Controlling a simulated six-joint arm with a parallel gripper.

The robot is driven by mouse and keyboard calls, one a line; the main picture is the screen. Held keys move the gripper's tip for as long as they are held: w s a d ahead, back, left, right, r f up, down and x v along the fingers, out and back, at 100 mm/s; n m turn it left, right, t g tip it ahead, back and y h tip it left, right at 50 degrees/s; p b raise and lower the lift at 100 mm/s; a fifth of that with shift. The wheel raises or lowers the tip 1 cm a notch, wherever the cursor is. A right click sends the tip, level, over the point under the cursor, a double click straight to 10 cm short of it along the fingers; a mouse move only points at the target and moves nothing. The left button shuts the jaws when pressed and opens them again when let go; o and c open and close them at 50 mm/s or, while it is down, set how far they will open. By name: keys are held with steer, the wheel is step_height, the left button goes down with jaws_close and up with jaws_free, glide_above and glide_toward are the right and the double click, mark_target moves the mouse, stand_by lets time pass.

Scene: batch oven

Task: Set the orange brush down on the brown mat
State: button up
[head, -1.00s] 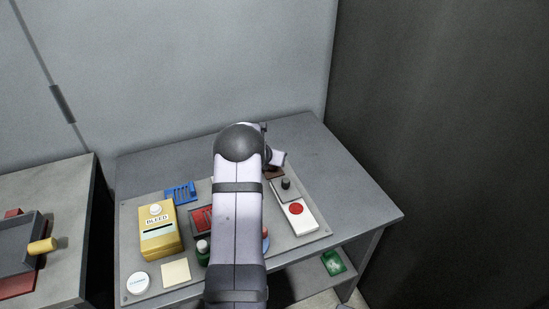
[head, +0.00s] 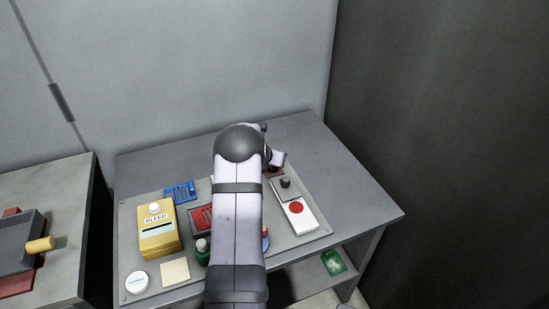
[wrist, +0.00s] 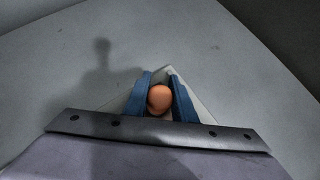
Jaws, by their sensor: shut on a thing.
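The orange brush (wrist: 160,99) shows in the wrist view only as a rounded orange end between the two blue fingers. My gripper (wrist: 160,76) is shut on it, above a grey surface. A pale corner of a panel shows behind the fingers. In the head view my arm hides the gripper and the brush. A small brown patch (head: 273,173), perhaps the brown mat, shows just right of my arm near the back of the panel. The rest of it is hidden. I cannot tell whether the brush touches anything.
A grey panel (head: 235,270) on the table holds a yellow box (head: 158,238), blue rack (head: 181,192), red rack (head: 200,218), green bottle (head: 202,251), black-knobbed box (head: 286,187) and red-buttoned white box (head: 298,215). The table's right side (head: 350,200) is clear.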

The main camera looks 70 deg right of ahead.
mark_target(269, 175)
steer(key=shift+f+b, duration=0.35)
steer(key=o, duration=1.1)
steer(key=shift+o, duration=0.2)
steer(key=shift+b+v, duration=0.75)
steer(key=shift+v, duration=2.95)
